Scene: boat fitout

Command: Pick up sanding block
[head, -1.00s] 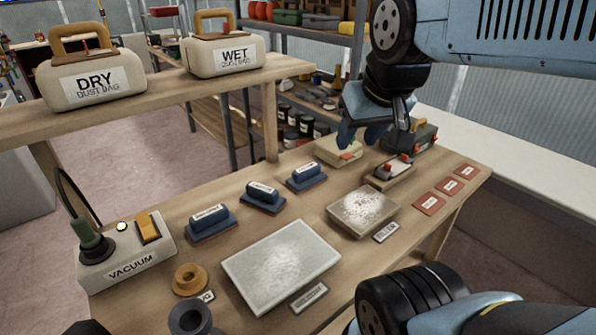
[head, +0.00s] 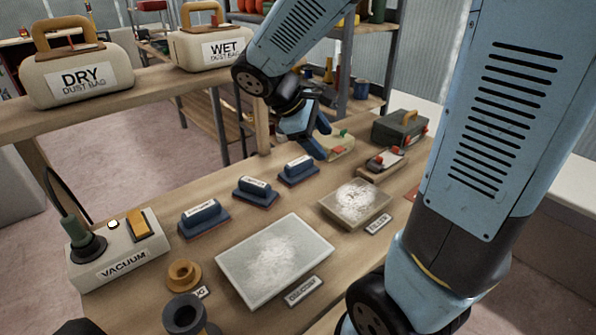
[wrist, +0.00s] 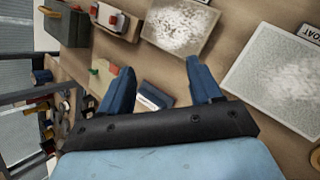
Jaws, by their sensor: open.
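Three blue sanding blocks with white labels stand in a row on the bench in the head view: the near one (head: 204,218), the middle one (head: 256,191) and the far one (head: 298,171). My gripper (head: 318,139) is open and empty, just above and behind the far block. In the wrist view, my gripper (wrist: 160,66) has its two blue fingers spread wide. A labelled sanding block (wrist: 154,97) shows below, between the fingers, partly hidden by the gripper body. The fingers do not appear to touch it.
Two dusty panels (head: 275,262) (head: 357,204) lie right of the blocks. A pale pad with red and green bits (head: 340,147) and a dark toolbox (head: 400,126) sit behind. The vacuum unit (head: 116,254) stands front left. A raised shelf (head: 120,92) carries two dust bags.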

